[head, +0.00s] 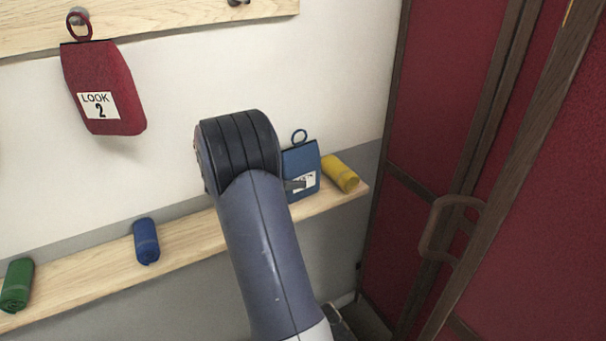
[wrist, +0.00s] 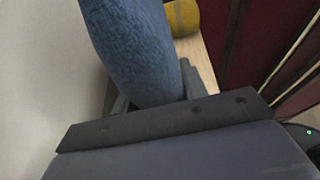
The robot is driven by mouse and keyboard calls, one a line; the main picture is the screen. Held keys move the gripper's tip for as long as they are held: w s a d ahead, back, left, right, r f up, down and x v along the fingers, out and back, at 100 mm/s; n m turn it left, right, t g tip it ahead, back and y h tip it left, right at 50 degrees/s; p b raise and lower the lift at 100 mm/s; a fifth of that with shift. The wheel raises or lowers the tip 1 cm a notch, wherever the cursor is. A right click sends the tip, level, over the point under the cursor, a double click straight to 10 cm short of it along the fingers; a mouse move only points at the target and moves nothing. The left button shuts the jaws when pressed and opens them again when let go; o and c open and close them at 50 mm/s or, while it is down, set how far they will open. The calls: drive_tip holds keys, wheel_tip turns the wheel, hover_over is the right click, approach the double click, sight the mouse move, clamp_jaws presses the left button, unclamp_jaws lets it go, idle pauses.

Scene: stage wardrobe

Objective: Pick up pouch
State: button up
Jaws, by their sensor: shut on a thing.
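A blue pouch (head: 302,163) with a loop on top and a white label is at the right part of the wooden shelf, upright against the wall side. My gripper (head: 296,185) is shut on this pouch, and my arm hides part of its left side. In the wrist view the blue pouch (wrist: 135,50) fills the space between the fingers of my gripper (wrist: 153,100). A red pouch (head: 98,88) labelled "LOOK 2" hangs by its loop from a peg at the upper left. I cannot tell whether the blue pouch touches the shelf.
The wooden shelf (head: 100,270) also holds a yellow roll (head: 340,173) close beside the blue pouch, a blue roll (head: 146,241) and a green roll (head: 17,285). A peg board (head: 150,18) is above. A red folding screen (head: 455,95) with a handle (head: 432,228) stands at right.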

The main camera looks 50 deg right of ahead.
drive_tip(key=c, duration=0.3)
wheel_tip(320, 180, up, 10)
drive_tip(key=shift+b, duration=0.45)
drive_tip(key=shift+c, duration=0.2)
idle(0.4)
